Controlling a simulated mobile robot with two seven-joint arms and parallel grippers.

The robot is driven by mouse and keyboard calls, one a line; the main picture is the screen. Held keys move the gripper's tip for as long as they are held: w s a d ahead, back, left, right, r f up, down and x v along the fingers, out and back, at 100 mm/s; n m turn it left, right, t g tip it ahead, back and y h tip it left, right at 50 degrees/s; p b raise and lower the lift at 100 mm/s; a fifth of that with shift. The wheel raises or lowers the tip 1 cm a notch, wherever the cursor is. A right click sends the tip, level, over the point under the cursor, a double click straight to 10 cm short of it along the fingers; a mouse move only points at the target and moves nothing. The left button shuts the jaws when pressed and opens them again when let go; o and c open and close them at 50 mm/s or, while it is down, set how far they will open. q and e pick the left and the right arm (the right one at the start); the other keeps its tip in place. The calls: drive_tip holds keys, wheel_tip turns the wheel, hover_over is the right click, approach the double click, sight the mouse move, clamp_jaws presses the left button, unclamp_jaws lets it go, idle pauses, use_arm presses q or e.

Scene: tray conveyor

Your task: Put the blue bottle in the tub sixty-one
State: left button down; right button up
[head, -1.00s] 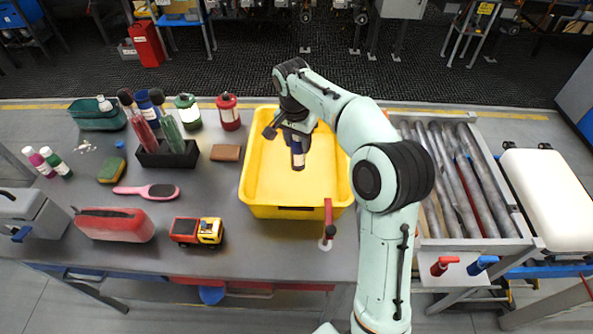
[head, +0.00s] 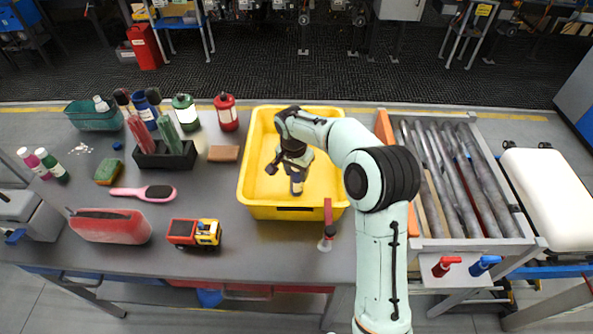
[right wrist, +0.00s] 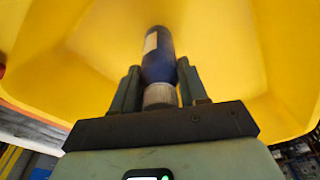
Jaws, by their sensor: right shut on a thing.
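The blue bottle (head: 297,187), dark blue with a pale label, is in the grip of my right gripper (head: 294,166), inside the outline of the yellow tub (head: 252,205). In the right wrist view the bottle (right wrist: 160,60) stands between the two fingers of the gripper (right wrist: 158,82), its ribbed light cap toward the palm. Yellow tub walls (right wrist: 225,45) surround it there. I cannot tell whether the bottle touches the tub floor. No number is readable on the tub. My left gripper is not in view.
A red-handled tool (head: 327,225) is at the tub's front right edge. Left of the tub are a brown block (head: 223,153), a red bottle (head: 227,113), a toy truck (head: 194,232) and a black rack (head: 165,158). A roller conveyor (head: 465,180) stands right.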

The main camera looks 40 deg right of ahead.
sight(294, 175)
drive_tip(key=shift+f, duration=0.1)
drive_tip(key=o, duration=1.1)
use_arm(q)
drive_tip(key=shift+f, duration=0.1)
use_arm(e)
drive_tip(key=shift+o, duration=0.2)
drive_tip(key=shift+r, duration=0.3)
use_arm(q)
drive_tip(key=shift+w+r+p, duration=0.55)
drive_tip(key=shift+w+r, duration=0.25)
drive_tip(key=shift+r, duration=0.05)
use_arm(e)
wheel_tip(294, 175, up, 12)
drive_tip(key=a, duration=0.1)
drive_tip(key=shift+s+a+f, duration=0.15)
drive_tip(key=shift+s, duration=0.1)
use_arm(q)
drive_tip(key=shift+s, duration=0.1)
use_arm(e)
drive_tip(key=shift+f, duration=0.1)
